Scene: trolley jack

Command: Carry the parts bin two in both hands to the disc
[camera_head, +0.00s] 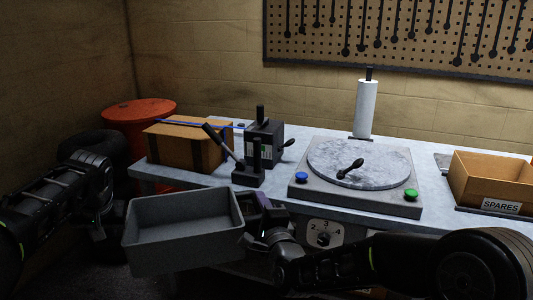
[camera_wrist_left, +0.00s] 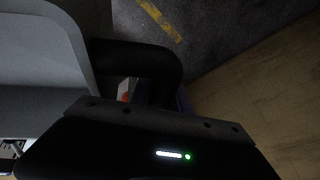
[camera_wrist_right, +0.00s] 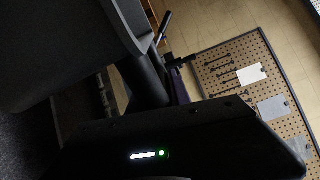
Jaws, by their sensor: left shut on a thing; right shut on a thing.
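The parts bin (camera_head: 185,265) is a grey, open-topped box that looks empty. It is held in the air in front of the bench's near left edge, to the left of and nearer than the disc (camera_head: 385,158). The disc is a round, mottled grey plate with a dark crank on it. My right gripper (camera_head: 262,215) is shut on the bin's right-end handle, a dark bar (camera_wrist_right: 148,82). My left gripper is shut on the left-end handle (camera_wrist_left: 145,55); in the head view its fingers are mostly hidden beside the bin.
The disc's grey base has a blue button (camera_head: 302,177) and a green button (camera_head: 410,194). On the bench (camera_head: 285,150) stand a lever device (camera_head: 248,175), a cardboard box (camera_head: 185,148), a paper roll (camera_head: 366,108) and a SPARES bin (camera_head: 492,185). A red drum (camera_head: 138,112) stands behind left.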

